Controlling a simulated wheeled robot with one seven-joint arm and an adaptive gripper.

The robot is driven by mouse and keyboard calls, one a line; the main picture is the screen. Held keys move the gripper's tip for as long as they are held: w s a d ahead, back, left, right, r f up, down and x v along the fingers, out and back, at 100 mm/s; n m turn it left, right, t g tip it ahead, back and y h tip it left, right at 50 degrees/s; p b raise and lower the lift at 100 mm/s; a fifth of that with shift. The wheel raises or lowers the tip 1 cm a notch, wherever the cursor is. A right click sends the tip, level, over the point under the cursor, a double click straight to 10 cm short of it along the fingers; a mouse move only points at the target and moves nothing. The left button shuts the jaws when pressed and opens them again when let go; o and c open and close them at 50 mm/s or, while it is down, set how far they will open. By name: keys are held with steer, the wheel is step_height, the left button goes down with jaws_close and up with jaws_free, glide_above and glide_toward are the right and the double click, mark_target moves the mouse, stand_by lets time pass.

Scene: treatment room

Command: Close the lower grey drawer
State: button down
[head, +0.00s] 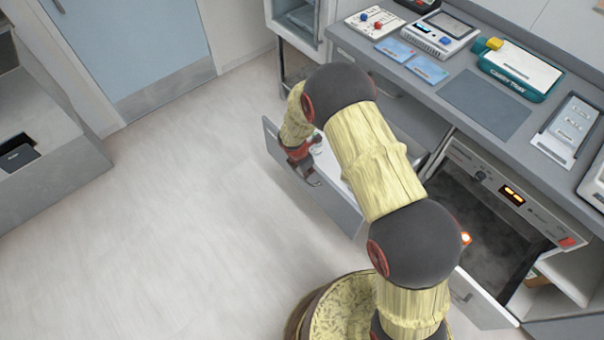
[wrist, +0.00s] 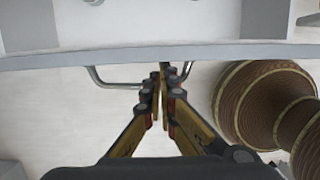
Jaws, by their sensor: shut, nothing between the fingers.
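The grey drawer (head: 338,205) stands pulled out below the counter in the head view, its front panel facing the open floor and its white inside partly showing. My arm covers much of it. In the wrist view its front edge (wrist: 60,60) runs across the picture, with a metal bar handle (wrist: 102,82) on the outer side. My gripper (wrist: 161,72) is shut and empty, fingertips by the handle and the front edge; I cannot tell whether they touch. In the head view my gripper (head: 304,162) is at the drawer's front, partly hidden by my arm.
An oven-like appliance (head: 500,205) stands open to the right of the drawer, with a handled grey panel (head: 482,302) extending below. The counter (head: 450,68) above holds a green-edged tray (head: 520,70) and several devices. The floor (head: 170,220) at left is clear.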

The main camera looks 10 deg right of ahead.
steer(key=w+d+p, duration=0.3)
steer(key=w+d, duration=0.5)
steer(key=d, duration=0.4)
steer(key=w+d+p, duration=0.3)
steer(key=w+d, duration=0.6)
steer(key=d, duration=0.4)
steer(key=shift+w+d+p, duration=0.15)
steer(key=shift+d+p, duration=0.1)
steer(key=shift+p, duration=0.05)
